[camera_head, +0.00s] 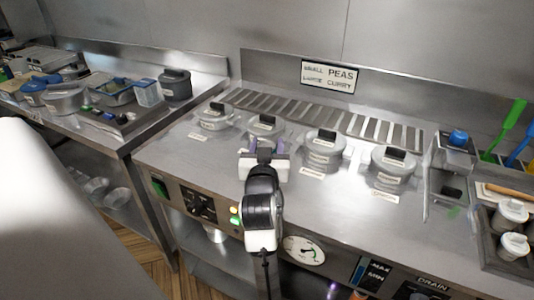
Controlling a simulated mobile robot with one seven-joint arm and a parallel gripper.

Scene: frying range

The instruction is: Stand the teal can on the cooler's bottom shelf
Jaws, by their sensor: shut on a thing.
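My gripper (265,147) is over the front middle of the steel range top, seen from behind and pointing away. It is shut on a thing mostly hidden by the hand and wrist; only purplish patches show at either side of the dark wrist. I cannot tell what that thing is. No teal can is clearly visible in this view. No cooler or cooler shelf can be made out.
Lidded pots, including a left pot (214,117), a middle pot (324,153) and a right pot (393,166), stand behind my gripper with labels before them. A pot (265,129) is close beyond the gripper. A tray of utensils and jars (481,222) is at right.

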